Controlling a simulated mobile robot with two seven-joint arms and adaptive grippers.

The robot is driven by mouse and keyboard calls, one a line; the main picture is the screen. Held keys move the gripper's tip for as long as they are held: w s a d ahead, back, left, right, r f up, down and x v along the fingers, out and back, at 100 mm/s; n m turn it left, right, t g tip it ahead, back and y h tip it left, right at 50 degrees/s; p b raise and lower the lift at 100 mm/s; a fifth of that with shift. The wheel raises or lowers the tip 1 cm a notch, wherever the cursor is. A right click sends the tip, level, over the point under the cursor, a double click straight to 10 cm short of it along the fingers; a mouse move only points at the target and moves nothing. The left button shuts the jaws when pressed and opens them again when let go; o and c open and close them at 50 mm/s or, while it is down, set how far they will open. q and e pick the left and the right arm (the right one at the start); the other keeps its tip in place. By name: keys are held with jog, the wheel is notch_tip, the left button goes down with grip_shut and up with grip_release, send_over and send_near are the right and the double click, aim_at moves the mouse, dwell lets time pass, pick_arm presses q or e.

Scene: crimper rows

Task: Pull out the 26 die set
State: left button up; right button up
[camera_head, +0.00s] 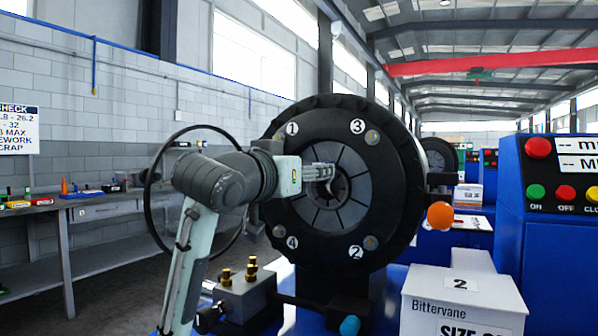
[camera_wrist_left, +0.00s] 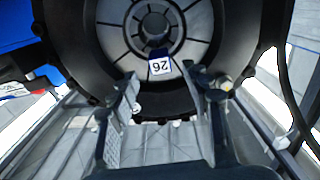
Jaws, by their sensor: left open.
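The crimper (camera_head: 397,213) has a round black ring face with plates numbered 1, 3, 2 and 4. Its grey die set (camera_head: 346,214) sits in the middle as a ring of wedge segments. In the left wrist view the die set (camera_wrist_left: 192,28) carries a white label (camera_wrist_left: 160,67) reading 26, seen upside down. My left gripper (camera_head: 332,173) is in front of the die set, partly covering it. In the wrist view the left gripper (camera_wrist_left: 160,76) is open, with the label between and beyond its fingers; contact cannot be told. My right gripper is not in view.
A white box (camera_head: 460,303) marked 2 and Bittervane stands at the front right. A blue control panel (camera_head: 560,170) with buttons is at the right. A brass-fitted block (camera_head: 245,292) sits below the ring. A workbench (camera_head: 95,212) runs along the left wall.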

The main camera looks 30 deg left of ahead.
pick_arm(q)
jog(key=shift+w+a, duration=0.15)
jog(key=shift+w, duration=2.9)
grip_shut()
jog(key=shift+s+r, duration=0.1)
jog(key=shift+r, duration=0.2)
jog(key=s, duration=0.9)
jog(key=shift+s+d, duration=0.2)
